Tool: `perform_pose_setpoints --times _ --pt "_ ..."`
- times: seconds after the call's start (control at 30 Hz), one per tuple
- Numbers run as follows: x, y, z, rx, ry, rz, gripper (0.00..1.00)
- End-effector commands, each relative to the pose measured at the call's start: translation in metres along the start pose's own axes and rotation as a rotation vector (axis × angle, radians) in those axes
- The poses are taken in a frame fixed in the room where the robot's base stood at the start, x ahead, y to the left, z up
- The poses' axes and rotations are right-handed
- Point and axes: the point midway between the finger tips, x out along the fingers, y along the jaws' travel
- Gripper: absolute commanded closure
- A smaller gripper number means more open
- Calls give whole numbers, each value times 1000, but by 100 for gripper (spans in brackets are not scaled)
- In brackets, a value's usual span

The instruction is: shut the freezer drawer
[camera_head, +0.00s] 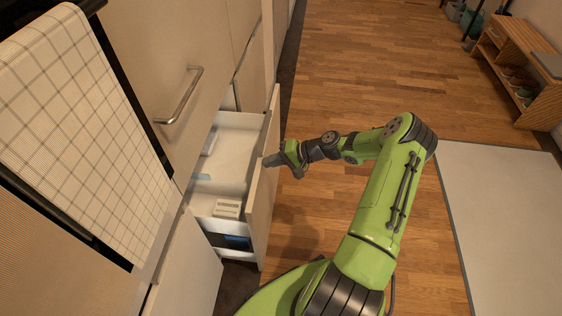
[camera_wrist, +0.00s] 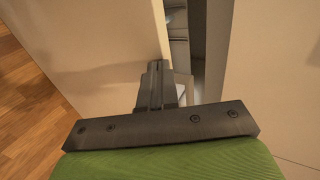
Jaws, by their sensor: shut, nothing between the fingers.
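The freezer drawer (camera_head: 262,190) is pulled open from the cabinet row at the left in the head view. Its white inside holds a small white box (camera_head: 228,208) and a dark blue item (camera_head: 232,242). My gripper (camera_head: 270,160) is shut and empty. Its tip is at the upper part of the drawer front, on the outer side. In the wrist view the shut fingers (camera_wrist: 157,70) are by the edge of the drawer front (camera_wrist: 100,45), with the gap into the drawer to their right. I cannot tell whether they touch the front.
A cabinet door with a metal bar handle (camera_head: 181,97) is left of the drawer. A checked towel (camera_head: 80,120) hangs further left. The wooden floor (camera_head: 345,70) is clear. A pale mat (camera_head: 505,220) and a wooden shoe rack (camera_head: 520,65) are at the right.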

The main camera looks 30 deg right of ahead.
Motion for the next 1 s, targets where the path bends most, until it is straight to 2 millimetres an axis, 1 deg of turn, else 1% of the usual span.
perform_pose_setpoints --times 0.03,0.6,0.8,1.0 --pt "8 -4 1 -1 -5 -1 100" --pt "99 -56 1 -2 -4 -1 100" --pt "126 -70 1 0 -3 1 100" --pt "144 -81 1 0 -2 0 100"
